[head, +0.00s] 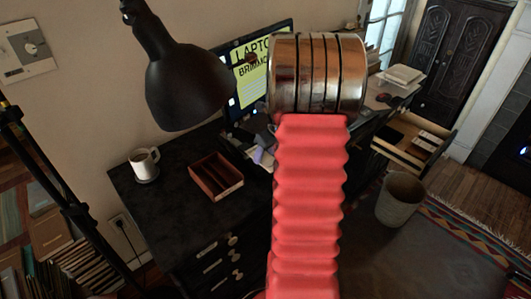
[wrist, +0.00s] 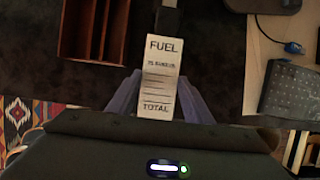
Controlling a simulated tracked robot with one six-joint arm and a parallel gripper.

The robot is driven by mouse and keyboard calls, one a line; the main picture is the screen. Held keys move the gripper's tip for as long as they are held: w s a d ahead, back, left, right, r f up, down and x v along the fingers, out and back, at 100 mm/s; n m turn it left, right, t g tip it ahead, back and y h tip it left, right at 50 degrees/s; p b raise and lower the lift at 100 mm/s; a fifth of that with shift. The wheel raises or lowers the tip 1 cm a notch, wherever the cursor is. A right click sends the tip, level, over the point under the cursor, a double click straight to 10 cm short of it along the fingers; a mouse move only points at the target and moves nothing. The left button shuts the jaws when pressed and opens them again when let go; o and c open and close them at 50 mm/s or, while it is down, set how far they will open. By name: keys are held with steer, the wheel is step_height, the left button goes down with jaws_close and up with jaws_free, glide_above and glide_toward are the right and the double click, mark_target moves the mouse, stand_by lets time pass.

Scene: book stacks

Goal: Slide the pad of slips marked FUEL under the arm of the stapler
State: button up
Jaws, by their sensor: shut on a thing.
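The pad of slips marked FUEL (wrist: 160,70) is a narrow white pad, upright in the wrist view with its printed lines readable. My gripper (wrist: 158,90) is shut on it, a grey-purple finger on each side. The pad's far end sticks out beyond the fingertips. Right at that end is a dark narrow thing (wrist: 169,20) with a paler tip at the top edge, likely the stapler. I cannot tell whether the pad touches it or lies under its arm. In the head view my own arm hides most of the pad and stapler area.
A brown divided tray (wrist: 93,30) lies left of the pad; the head view shows it on the black desk (head: 150,205). A white mug (head: 144,162) stands farther left, below a black lamp (head: 185,85). A keyboard (wrist: 288,90) is at right in the wrist view.

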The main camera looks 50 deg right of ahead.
steer(key=shift+f, duration=0.15)
steer(key=shift+f, duration=3.1)
steer(key=shift+w+d+f, duration=0.1)
steer(key=shift+w+d, duration=0.1)
steer(key=shift+w, duration=1.15)
steer(key=shift+w+d, duration=0.15)
steer(key=shift+w, duration=1.15)
steer(key=o, duration=1.1)
steer(key=v, duration=1.3)
steer(key=shift+s+a+r, duration=0.15)
steer(key=shift+r, duration=0.2)
